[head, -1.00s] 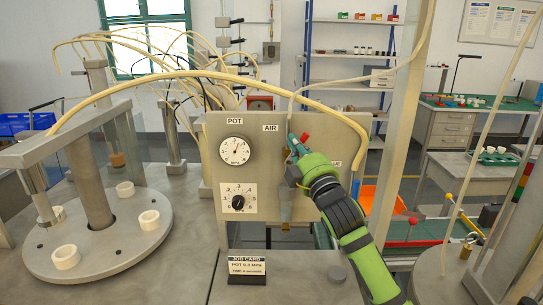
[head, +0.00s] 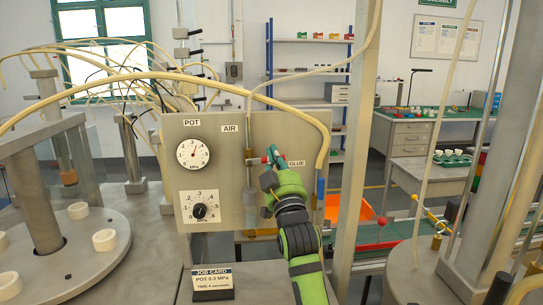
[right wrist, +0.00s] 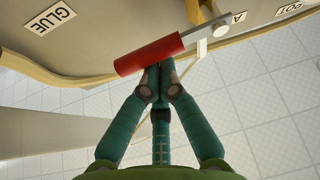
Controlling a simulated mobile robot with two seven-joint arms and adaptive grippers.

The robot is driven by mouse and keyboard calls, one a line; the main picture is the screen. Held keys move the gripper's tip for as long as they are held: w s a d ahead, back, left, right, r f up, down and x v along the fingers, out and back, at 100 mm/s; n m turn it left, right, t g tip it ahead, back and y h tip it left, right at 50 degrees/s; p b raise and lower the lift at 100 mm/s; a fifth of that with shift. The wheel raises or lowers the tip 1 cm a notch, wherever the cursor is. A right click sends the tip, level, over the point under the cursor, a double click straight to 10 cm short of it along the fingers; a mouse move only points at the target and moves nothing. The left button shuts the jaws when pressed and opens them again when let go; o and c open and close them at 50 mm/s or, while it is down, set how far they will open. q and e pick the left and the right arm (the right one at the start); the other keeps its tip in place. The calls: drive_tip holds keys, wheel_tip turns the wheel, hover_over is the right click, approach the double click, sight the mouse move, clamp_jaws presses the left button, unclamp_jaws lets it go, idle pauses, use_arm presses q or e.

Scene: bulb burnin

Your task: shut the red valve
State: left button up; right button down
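The red valve handle (right wrist: 150,55) is a red sleeve on a flat metal lever with a bolt at its far end, in the right wrist view. In the head view the red handle (head: 258,161) lies about level across the thin pipe below the AIR label. My right gripper (head: 273,155) is just right of that pipe in front of the panel. In the right wrist view its teal fingers (right wrist: 160,70) come together with the tips at the handle's lower edge and appear to touch it. I see no finger wrapped around the handle. My left gripper is not in view.
The grey panel (head: 230,184) carries a gauge (head: 193,154) and a black knob (head: 199,211). A yellow hose (head: 300,105) arches over it. A job card (head: 213,283) stands in front. A round plate with white rings (head: 104,240) is at left, a post (head: 356,150) at right.

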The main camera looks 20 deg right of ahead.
drive_tip(key=shift+f, duration=0.25)
idle(0.3)
drive_tip(key=shift+r, duration=0.1)
wheel_tip(320, 180, up, 5)
drive_tip(key=p, duration=0.5)
drive_tip(key=f+b+v, duration=0.1)
drive_tip(key=b+v, duration=0.4)
drive_tip(key=v, duration=0.5)
drive_tip(key=shift+w+a, duration=0.35)
drive_tip(key=shift+a, duration=0.05)
drive_tip(key=shift+f, duration=0.2)
